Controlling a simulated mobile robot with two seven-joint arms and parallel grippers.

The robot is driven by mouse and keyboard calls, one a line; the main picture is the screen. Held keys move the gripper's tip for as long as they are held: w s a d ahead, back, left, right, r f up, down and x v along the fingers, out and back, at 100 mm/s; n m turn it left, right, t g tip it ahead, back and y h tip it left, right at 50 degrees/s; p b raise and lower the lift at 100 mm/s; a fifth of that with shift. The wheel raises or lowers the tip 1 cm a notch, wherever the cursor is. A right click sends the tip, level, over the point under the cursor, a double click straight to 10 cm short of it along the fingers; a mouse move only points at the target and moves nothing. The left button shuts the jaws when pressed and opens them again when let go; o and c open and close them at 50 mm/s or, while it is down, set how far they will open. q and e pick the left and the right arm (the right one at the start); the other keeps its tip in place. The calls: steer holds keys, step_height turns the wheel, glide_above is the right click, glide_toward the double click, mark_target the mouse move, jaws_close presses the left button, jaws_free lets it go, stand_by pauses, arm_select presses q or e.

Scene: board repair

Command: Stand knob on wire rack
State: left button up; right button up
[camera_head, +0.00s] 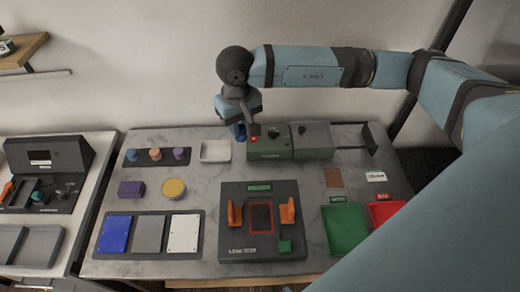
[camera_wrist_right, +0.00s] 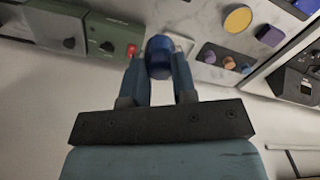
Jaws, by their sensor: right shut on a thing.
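My right gripper (camera_wrist_right: 160,65) is shut on a dark blue cylindrical knob (camera_wrist_right: 159,57), held between the two fingertips in the right wrist view. In the head view the right gripper (camera_head: 239,132) points down at the back of the table, just left of the green box; its fingers and the knob are hard to tell apart there. A dark rack (camera_head: 167,161) with blue, orange and purple pieces standing in it is at the back left. I cannot make out a thing that is clearly a wire rack. My left gripper is not in view.
The green box (camera_head: 282,154) with a red button is close beside the gripper. A white tray (camera_head: 203,159) lies left of it. A dark fixture (camera_head: 232,255) stands in front, with green (camera_head: 345,230) and red (camera_head: 388,213) bins to the right.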

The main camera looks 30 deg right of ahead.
steer(key=w+f+m+b, duration=0.1)
steer(key=w+f+b, duration=0.3)
steer(key=f+b, duration=0.45)
steer(key=b, duration=0.3)
glide_toward(241, 171)
steer(key=s, duration=0.1)
steer(key=s+a, duration=0.1)
steer(key=s+f, duration=0.1)
steer(key=shift+s+a, duration=0.15)
steer(key=shift+a, duration=0.2)
step_height(241, 171, down, 3)
steer(key=shift+f, duration=0.35)
